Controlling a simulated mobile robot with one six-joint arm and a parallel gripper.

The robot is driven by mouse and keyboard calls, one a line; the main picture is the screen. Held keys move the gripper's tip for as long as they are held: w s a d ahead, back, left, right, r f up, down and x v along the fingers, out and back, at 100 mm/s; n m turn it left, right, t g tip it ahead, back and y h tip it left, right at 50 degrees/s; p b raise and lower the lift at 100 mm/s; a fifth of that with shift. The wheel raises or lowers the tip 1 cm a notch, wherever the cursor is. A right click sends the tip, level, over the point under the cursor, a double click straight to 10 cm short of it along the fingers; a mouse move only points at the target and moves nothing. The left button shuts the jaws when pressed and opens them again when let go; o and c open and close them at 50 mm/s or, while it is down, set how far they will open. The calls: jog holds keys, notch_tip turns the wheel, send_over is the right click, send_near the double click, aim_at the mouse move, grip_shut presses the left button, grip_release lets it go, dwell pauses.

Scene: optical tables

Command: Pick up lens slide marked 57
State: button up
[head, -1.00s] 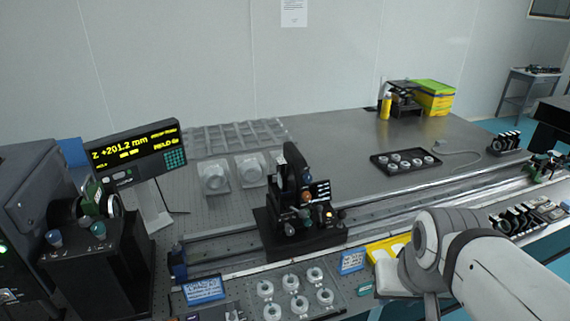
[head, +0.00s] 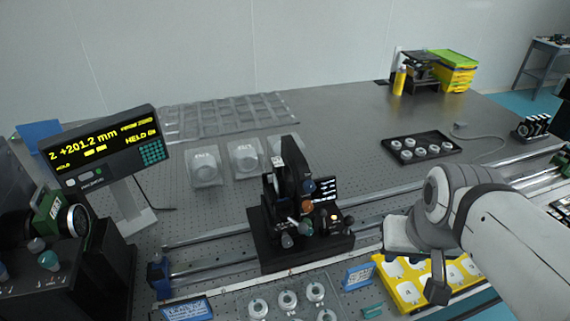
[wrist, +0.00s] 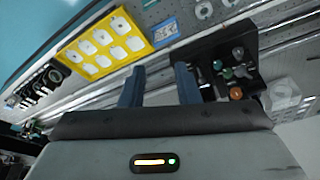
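A yellow tray (head: 400,281) at the front right holds several white square slides (head: 392,268), partly hidden behind my arm. The tray also shows at the upper left of the wrist view (wrist: 140,28), with its white slides (wrist: 104,37) in rows. I cannot read any mark, so I cannot tell which slide is 57. My gripper (wrist: 159,80) is open in the wrist view, its two blue-grey fingers apart with nothing between them. In the head view my gripper (head: 436,287) hangs over the tray area, partly hidden by my own wrist.
A black optical stage (head: 300,240) stands on the rail left of my arm. A tray of round lenses (head: 288,299) and blue labels (head: 358,276) lie in front. A black tray (head: 398,163) of round parts sits behind the rail. The far tabletop has free room.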

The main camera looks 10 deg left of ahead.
jog(key=w+a+r+n, duration=0.1)
jog(key=w+a+r, duration=0.25)
jog(key=w, duration=0.45)
jog(key=n+g+b, duration=0.2)
jog(key=n+g, duration=0.1)
jog(key=n, duration=0.1)
send_over(278, 163)
jog(key=w, duration=0.1)
jog(key=shift+w+a+f, duration=0.1)
jog(key=shift+a+f, duration=0.1)
jog(key=shift+f, duration=0.2)
jog(key=shift+a+f, duration=0.2)
jog(key=shift+f, duration=0.4)
jog(key=f, duration=0.4)
jog(key=s+d+f, duration=0.1)
jog(key=f, duration=0.1)
jog(key=shift+p, duration=0.35)
jog(key=shift+a+f, duration=0.1)
jog(key=shift+f, duration=0.3)
jog(key=shift+c, duration=0.2)
grip_shut()
